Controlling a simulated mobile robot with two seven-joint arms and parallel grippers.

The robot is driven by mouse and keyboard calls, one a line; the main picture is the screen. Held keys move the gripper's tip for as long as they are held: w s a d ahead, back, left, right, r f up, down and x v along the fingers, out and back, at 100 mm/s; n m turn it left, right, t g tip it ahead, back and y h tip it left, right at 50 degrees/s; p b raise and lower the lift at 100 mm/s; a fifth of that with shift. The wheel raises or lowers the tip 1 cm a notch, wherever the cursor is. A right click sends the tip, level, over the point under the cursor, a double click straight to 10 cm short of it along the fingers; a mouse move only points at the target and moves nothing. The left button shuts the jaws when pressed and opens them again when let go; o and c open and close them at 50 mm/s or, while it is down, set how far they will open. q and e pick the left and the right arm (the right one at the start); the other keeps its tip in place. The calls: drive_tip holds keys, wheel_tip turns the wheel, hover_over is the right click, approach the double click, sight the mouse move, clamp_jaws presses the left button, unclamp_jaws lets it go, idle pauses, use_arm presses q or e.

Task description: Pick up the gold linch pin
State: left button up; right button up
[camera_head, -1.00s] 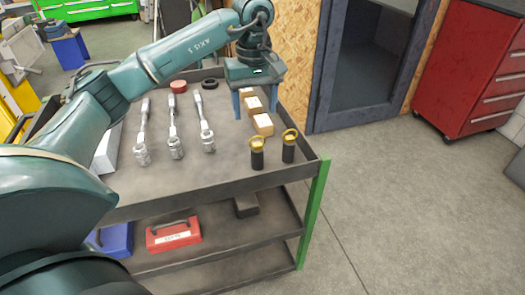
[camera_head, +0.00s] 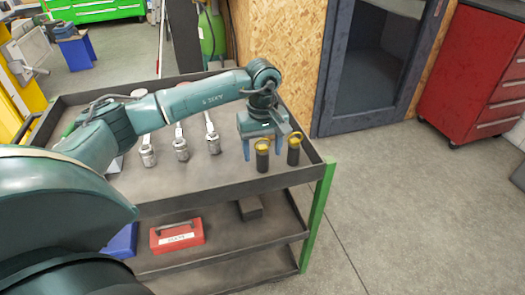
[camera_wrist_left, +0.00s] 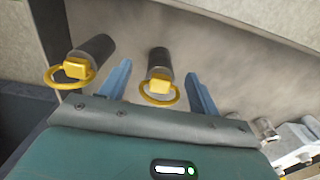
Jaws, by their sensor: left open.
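Two linch pins stand upright on the cart top near its front right corner, each with a dark cylindrical body and a gold head with a ring. The left one (camera_head: 262,159) is between the fingers of my left gripper (camera_head: 263,150). The right one (camera_head: 294,152) stands just outside the right finger. In the left wrist view, my left gripper (camera_wrist_left: 158,72) is open, with one pin (camera_wrist_left: 159,77) between its fingers. The other pin (camera_wrist_left: 88,60) is outside, to the left. I cannot tell whether a finger touches the pin. My right gripper is not in view.
Several metal ratchet tools (camera_head: 181,149) lie left of the gripper on the cart top (camera_head: 200,180). The cart has a raised rim (camera_head: 250,186). A red case (camera_head: 177,236) sits on the shelf below. A red cabinet (camera_head: 466,70) stands at right; the floor between is clear.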

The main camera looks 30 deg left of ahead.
use_arm(q)
drive_tip(key=shift+c, duration=0.2)
drive_tip(key=c, duration=0.9)
drive_tip(key=shift+r, duration=0.1)
wheel_tip(320, 180, up, 10)
drive_tip(key=shift+f, duration=0.1)
